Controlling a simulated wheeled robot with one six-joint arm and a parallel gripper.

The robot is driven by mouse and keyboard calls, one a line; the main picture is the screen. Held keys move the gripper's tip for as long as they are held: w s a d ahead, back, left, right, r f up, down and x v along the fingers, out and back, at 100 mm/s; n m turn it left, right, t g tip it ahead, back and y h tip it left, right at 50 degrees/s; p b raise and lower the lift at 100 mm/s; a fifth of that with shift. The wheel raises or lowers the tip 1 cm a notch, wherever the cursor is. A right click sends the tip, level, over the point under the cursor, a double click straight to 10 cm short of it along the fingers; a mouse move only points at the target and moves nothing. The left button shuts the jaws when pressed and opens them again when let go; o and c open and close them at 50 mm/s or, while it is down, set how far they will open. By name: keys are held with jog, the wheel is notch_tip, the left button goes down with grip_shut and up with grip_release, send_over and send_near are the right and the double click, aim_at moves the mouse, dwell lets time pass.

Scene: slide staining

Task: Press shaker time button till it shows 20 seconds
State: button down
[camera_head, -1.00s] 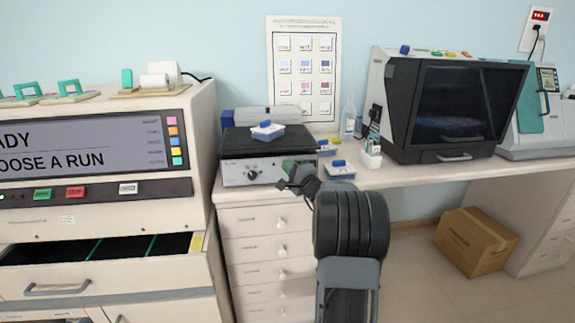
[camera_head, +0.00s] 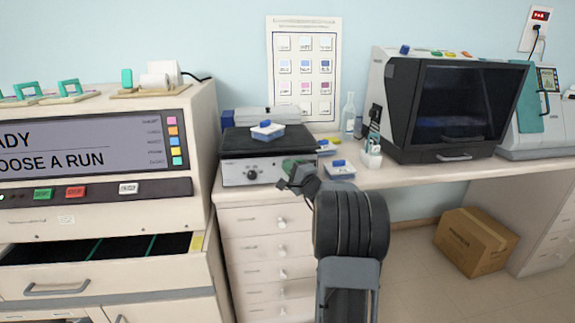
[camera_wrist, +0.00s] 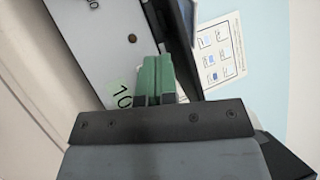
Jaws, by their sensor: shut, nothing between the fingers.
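The shaker is a pale box with a dark top platform (camera_head: 265,138), on the counter in the head view. Its front panel (camera_head: 238,174) bears a dark knob (camera_head: 251,174). My gripper (camera_head: 291,164) is at the right part of this panel. In the wrist view its green fingers (camera_wrist: 155,82) are shut together, with nothing between them, and point at the pale panel (camera_wrist: 105,45). A small pale green display (camera_wrist: 121,96) beside the fingers reads "10". A small dark round part (camera_wrist: 132,38) shows above the fingertips. The time button cannot be made out; the fingers may hide it. I cannot tell whether the fingertips touch the panel.
A blue-lidded container (camera_head: 267,129) sits on the shaker platform. Another blue-lidded container (camera_head: 340,171) stands on the counter right of my gripper. A large machine with a screen (camera_head: 90,143) stands at left, with an open drawer (camera_head: 100,249) below. A dark-windowed cabinet (camera_head: 455,105) stands at right.

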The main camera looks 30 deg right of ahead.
jog(key=shift+w+f+b, duration=0.1)
jog(key=shift+f+b, duration=0.1)
jog(key=shift+b, duration=0.1)
jog(key=shift+w+d+b, duration=0.15)
jog(key=shift+w+b, duration=0.1)
jog(key=shift+b, duration=0.05)
jog(key=shift+w+d+f+b, duration=0.1)
jog(key=shift+w+d+b, duration=0.05)
jog(key=shift+w+b, duration=0.15)
dwell(0.6)
jog(key=shift+s, duration=0.15)
jog(key=shift+s+a+r+b, duration=0.25)
jog(key=shift+s+a+b, duration=0.05)
jog(key=shift+s+b, duration=0.3)
dwell(0.3)
jog(key=shift+s+a+r+b, duration=0.3)
jog(key=shift+s+a+b, duration=0.05)
jog(key=shift+s, duration=0.35)
jog(key=shift+s+a+r+b, duration=0.3)
jog(key=shift+s+r, duration=0.05)
jog(key=shift+s, duration=0.3)
jog(key=shift+s+a+r+b, duration=0.3)
jog(key=shift+s+a+b, duration=0.05)
jog(key=shift+s, duration=0.35)
